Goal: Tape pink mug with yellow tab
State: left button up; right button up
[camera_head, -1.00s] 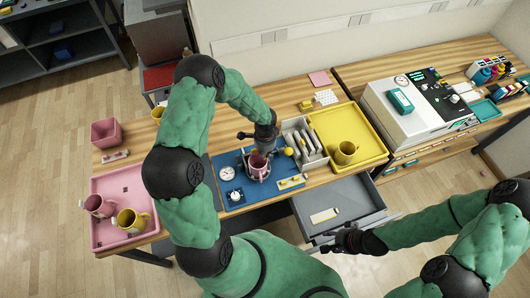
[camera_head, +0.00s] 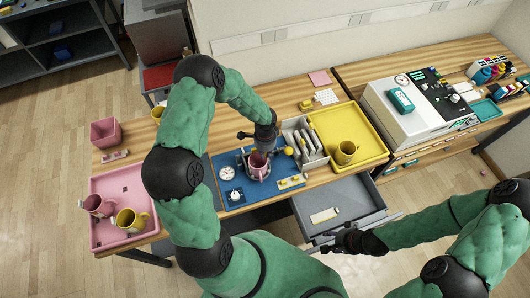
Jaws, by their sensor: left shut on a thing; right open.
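A pink mug (camera_head: 257,172) stands in a dark holder on the blue mat (camera_head: 225,165). My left gripper (camera_head: 264,147) comes down from above and is shut at the mug's top; its fingertips are partly hidden. A white strip with yellow tabs (camera_head: 291,182) lies at the mat's right edge. A white and yellow strip (camera_head: 324,215) lies in the open grey drawer (camera_head: 352,191). My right gripper (camera_head: 342,238) is open and empty at the drawer's front edge.
A pink tray (camera_head: 125,184) at the left holds a pink mug and a yellow mug. A yellow tray (camera_head: 345,120) at the right holds a yellow mug (camera_head: 345,152). A white rack (camera_head: 303,142) and a yellow ball (camera_head: 289,151) stand close beside my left gripper.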

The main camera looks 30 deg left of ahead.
pick_arm(q)
jog(key=shift+s+f, duration=0.1)
dwell(0.8)
jog(key=o, duration=0.8)
jog(key=shift+c, duration=0.2)
notch_tip(320, 180, up, 12)
